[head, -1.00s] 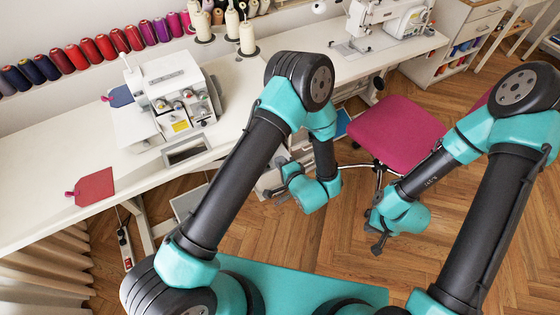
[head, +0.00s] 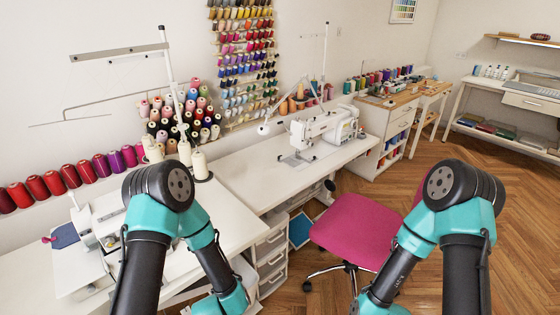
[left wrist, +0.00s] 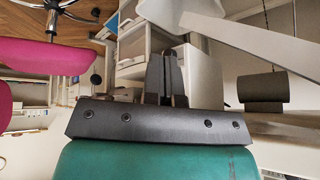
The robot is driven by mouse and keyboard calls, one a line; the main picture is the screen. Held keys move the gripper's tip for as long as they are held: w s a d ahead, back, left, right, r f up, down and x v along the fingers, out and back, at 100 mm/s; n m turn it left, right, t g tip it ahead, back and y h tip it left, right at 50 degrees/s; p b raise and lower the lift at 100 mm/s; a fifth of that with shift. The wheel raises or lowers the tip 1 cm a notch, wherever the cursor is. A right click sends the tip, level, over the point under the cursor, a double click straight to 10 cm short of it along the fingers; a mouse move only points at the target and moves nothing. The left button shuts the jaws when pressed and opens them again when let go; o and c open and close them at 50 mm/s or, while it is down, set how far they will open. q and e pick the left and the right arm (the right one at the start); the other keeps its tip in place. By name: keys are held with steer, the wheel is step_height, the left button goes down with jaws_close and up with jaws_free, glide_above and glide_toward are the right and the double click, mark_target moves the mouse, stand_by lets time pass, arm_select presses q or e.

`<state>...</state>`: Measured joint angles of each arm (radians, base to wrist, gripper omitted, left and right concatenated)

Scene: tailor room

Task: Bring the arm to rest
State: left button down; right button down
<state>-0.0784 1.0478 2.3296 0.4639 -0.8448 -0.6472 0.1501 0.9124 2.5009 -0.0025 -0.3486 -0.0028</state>
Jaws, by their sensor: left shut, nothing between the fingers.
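In the left wrist view my left gripper (left wrist: 166,82) shows as two dark fingers side by side. It is shut with nothing between the fingers. In the head view both of my arms are bent, elbows high and forearms pointing down. The lower ends of both forearms run out at the bottom edge, so neither gripper shows there. A white drawer unit (left wrist: 132,45) lies beyond the left fingers in the wrist view, and they look clear of it.
A sewing table (head: 250,183) with a white sewing machine (head: 318,130) stands ahead. A serger (head: 105,225) is on the white table at left. A pink chair (head: 355,230) stands between my arms. A drawer unit (head: 272,262) is under the table. Wooden floor (head: 520,215) is open at right.

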arm_select(q)
steer(key=s+a+n+g+h, duration=0.3)
steer(key=s+n+g, duration=0.1)
steer(key=s, duration=0.7)
steer(key=shift+a+r+g+h, duration=0.15)
steer(key=shift+a+g+h, duration=0.25)
steer(key=shift+g, duration=0.3)
